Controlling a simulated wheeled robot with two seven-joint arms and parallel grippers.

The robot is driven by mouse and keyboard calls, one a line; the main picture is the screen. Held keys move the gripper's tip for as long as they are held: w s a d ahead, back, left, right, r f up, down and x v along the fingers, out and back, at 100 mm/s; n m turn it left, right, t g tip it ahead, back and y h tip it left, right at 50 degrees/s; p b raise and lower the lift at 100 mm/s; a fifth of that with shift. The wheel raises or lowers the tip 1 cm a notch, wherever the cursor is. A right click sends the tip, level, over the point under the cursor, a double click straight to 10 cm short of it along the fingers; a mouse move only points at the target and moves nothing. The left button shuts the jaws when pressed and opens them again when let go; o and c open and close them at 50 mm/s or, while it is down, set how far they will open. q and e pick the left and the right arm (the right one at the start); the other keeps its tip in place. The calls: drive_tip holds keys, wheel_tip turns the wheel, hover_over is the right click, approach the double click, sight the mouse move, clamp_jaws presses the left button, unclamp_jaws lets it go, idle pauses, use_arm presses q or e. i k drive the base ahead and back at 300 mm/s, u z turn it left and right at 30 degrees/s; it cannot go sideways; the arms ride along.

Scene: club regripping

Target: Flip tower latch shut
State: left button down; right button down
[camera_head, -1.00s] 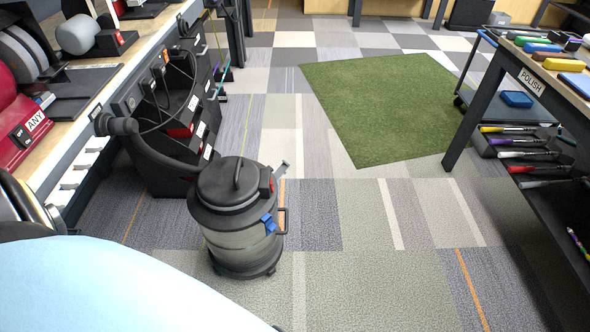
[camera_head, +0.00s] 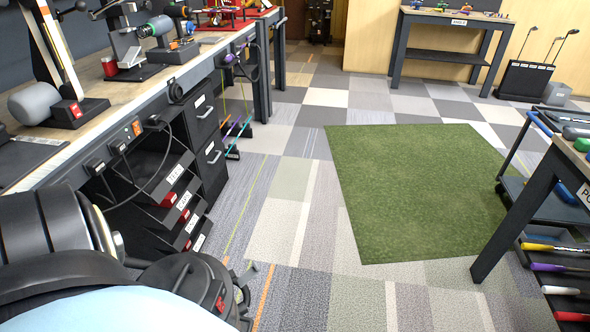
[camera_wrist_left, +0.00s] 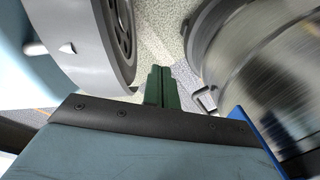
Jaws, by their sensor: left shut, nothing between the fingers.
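A canister vacuum with a dark lid (camera_head: 205,290) stands at the bottom left of the head view, partly hidden by my own body. A small metal lever (camera_head: 249,268) sticks out beside it. In the left wrist view, a rounded grey canister (camera_wrist_left: 262,62) fills the right side, with a small pale hook-shaped bracket (camera_wrist_left: 205,98) at its edge. My left gripper (camera_wrist_left: 160,88) has green fingers closed together and empty, a little left of that bracket and apart from it. No part clearly reads as a tower latch. My right gripper is not in view.
A workbench (camera_head: 160,75) with drawers and cables runs along the left. A dark-legged table (camera_head: 520,215) and a cart of coloured grips stand at the right. A green mat (camera_head: 410,190) lies on open carpet between them.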

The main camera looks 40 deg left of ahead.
sight(252, 272)
drive_tip(key=i, duration=0.8)
drive_tip(key=u, duration=2.85)
